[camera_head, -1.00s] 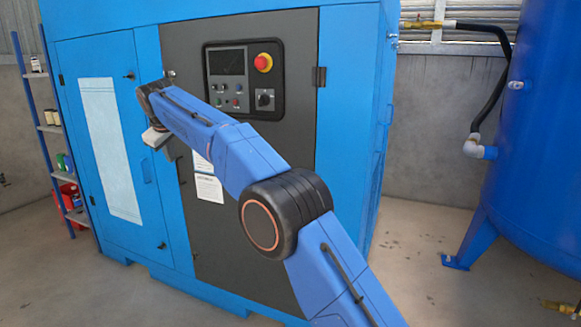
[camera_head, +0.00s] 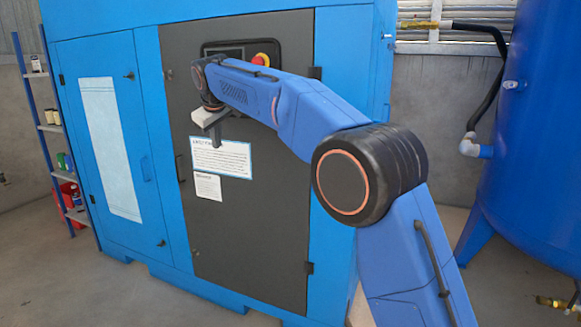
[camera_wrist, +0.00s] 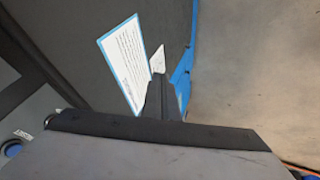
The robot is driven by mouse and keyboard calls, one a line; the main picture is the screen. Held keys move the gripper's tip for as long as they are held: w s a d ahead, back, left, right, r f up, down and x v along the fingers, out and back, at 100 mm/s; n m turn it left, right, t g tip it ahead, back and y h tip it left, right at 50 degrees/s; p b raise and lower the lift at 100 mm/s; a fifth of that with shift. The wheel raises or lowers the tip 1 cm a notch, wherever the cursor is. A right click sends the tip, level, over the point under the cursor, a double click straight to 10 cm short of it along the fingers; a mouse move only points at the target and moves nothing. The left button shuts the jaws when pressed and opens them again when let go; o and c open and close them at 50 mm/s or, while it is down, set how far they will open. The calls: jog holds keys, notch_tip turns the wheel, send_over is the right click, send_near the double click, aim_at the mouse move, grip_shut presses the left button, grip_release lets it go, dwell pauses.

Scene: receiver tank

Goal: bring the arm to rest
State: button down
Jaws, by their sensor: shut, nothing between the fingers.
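My blue arm rises from the lower right of the head view, bends at a large black joint, and reaches left in front of the blue cabinet (camera_head: 335,215). My gripper (camera_head: 217,141) hangs at the arm's far end, pointing down in front of the cabinet's dark door (camera_head: 240,240). It also shows in the wrist view (camera_wrist: 163,90), where its fingers are together and empty. The arm covers much of the control panel (camera_head: 213,50). The red emergency button (camera_head: 262,59) is partly hidden behind the arm.
A blue-bordered notice (camera_head: 221,157) and a smaller white one (camera_head: 207,186) are on the dark door, close to my gripper. A blue tank (camera_head: 535,130) with a black hose (camera_head: 490,85) stands at right. A shelf rack (camera_head: 52,128) stands far left. Floor is open at front left.

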jog(key=s+d+f+m+h, duration=0.1)
jog(key=s+d+m, duration=0.1)
jog(key=s+d, duration=0.75)
jog(key=s+d+m, duration=0.2)
jog(key=s+d, duration=0.2)
jog(key=d, duration=1.1)
jog(key=s+d+f+m+h, duration=0.1)
jog(key=s+d+m, duration=0.1)
jog(key=s+d, duration=0.8)
jog(key=s+d+f+m, duration=0.1)
jog(key=s+d+f, duration=0.5)
jog(key=s, duration=0.3)
jog(key=s+d+f+m+g, duration=0.1)
jog(key=s+d+f+m, duration=0.1)
jog(key=s+d+f, duration=0.4)
jog(key=s+d+f+m, duration=0.2)
jog(key=s+d+f, duration=0.4)
jog(key=s+f, duration=0.4)
jog(key=s, duration=0.2)
jog(key=shift+s+d+g, duration=0.2)
jog(key=shift+s+g, duration=0.1)
